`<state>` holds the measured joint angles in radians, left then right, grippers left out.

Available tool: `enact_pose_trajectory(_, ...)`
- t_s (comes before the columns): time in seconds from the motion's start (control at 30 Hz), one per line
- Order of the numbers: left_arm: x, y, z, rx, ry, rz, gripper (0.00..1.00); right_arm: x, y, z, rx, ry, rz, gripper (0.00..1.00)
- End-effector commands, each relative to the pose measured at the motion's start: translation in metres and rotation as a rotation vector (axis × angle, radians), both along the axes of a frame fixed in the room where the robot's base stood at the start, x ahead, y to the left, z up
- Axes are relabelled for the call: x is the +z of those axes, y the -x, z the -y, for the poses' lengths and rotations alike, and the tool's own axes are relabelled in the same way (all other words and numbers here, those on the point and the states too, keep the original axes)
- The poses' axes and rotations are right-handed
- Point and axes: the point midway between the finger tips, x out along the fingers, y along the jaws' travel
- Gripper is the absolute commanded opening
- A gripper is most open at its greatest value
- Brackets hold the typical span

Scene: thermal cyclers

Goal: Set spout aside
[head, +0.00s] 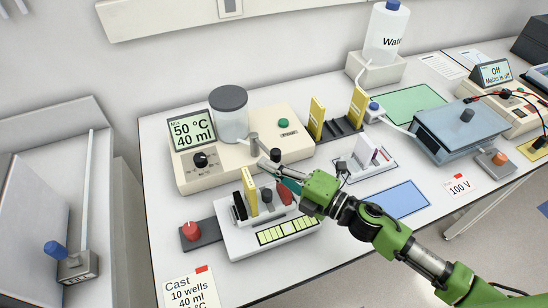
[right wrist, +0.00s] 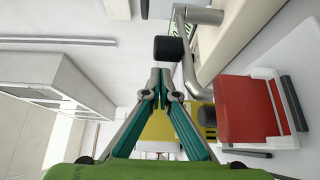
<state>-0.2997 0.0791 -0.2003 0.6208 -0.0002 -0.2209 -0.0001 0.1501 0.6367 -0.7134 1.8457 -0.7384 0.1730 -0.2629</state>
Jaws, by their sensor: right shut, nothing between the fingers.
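The spout is a grey bent pipe (head: 262,146) with a black tip (head: 275,155) on the front of the beige heater unit (head: 240,160). In the right wrist view the pipe (right wrist: 190,55) curves down to its black block-like end (right wrist: 169,48), just beyond my fingertips. My right gripper (head: 270,164) is shut and empty, its fingers pointing left close to the spout tip. In the right wrist view the fingertips (right wrist: 160,72) meet just below the black end; I cannot tell whether they touch it. My left gripper is not in view.
Below the spout is a white casting stand (head: 285,234) with a yellow plate (head: 249,190) and a red block (head: 285,193). A grey jar (head: 229,115) stands on the heater. Yellow-ended trays (head: 340,126) and a small white rack (head: 364,160) lie to the right. The blue mat (head: 400,200) is clear.

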Motion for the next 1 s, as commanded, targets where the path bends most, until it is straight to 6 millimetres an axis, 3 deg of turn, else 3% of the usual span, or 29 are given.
enact_pose_trajectory(0.2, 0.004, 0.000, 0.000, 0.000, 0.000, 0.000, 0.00, 0.000, -0.007, 0.013, 0.001, -0.001, 0.000, 0.00)
enact_pose_trajectory(0.63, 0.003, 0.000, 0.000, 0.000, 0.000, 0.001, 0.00, -0.001, -0.008, 0.014, 0.006, -0.001, 0.001, 0.00)
enact_pose_trajectory(1.0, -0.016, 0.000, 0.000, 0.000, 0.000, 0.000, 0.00, -0.004, -0.017, 0.027, 0.116, 0.003, 0.005, 0.00)
